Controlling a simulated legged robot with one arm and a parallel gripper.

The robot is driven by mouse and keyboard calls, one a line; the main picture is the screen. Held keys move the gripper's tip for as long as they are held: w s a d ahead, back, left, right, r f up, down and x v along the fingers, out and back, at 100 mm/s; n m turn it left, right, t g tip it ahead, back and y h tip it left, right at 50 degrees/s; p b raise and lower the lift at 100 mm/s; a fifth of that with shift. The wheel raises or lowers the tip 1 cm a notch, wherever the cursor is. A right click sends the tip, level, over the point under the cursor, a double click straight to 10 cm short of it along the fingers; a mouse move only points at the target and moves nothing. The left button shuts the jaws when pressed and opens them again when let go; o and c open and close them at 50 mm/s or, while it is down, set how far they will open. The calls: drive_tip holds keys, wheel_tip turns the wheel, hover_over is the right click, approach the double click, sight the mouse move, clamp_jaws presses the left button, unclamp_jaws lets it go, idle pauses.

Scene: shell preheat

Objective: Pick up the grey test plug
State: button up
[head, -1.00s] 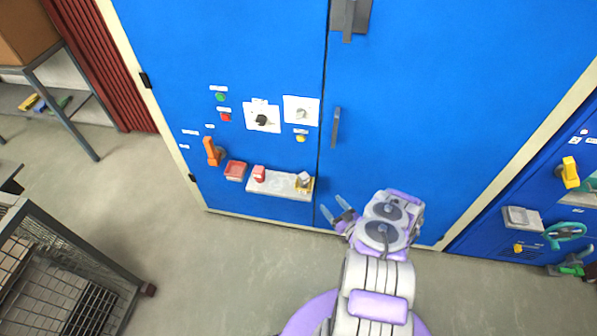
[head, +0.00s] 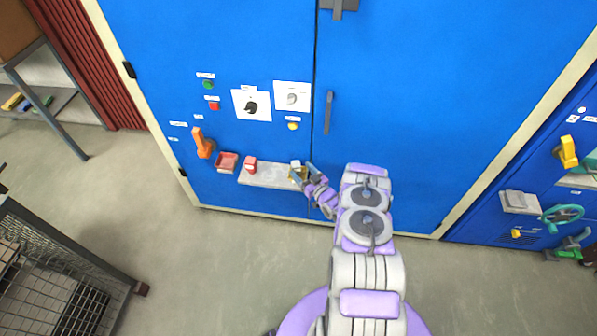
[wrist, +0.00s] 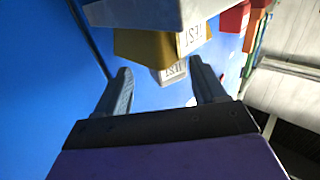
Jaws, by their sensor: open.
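The grey test plug (wrist: 170,75), with a white TEST label, shows in the wrist view next to a brass-coloured holder (wrist: 150,46) that also bears a TEST label. The holder sits at the right end of a pale shelf (head: 268,174) on the blue cabinet. My gripper (head: 305,170) is at that end of the shelf in the head view. Its open fingers (wrist: 160,75) lie either side of the plug in the wrist view. Whether they touch it I cannot tell. In the head view my fingers partly hide plug and holder.
A red block (head: 250,165) stands on the shelf's left part, with a red tray (head: 227,162) beyond it. An orange handle (head: 203,143) juts out further left. Knobs and buttons are above the shelf. A mesh cage (head: 75,265) stands at lower left.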

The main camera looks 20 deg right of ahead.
sight(300, 170)
drive_tip(key=shift+w+a+f+b, duration=0.1)
drive_tip(key=shift+w+a+b, duration=0.1)
drive_tip(key=shift+w+a, duration=0.3)
drive_tip(key=shift+w+a+b, duration=0.15)
drive_tip(key=shift+w+a, duration=0.1)
drive_tip(key=shift+w, duration=0.8)
drive_tip(key=shift+d, duration=0.4)
drive_tip(key=shift+c, duration=0.8)
drive_tip(key=shift+a, duration=0.35)
drive_tip(key=c, duration=0.8)
drive_tip(key=shift+d, duration=0.1)
drive_tip(key=shift+c, duration=1)
drive_tip(key=shift+d, duration=0.15)
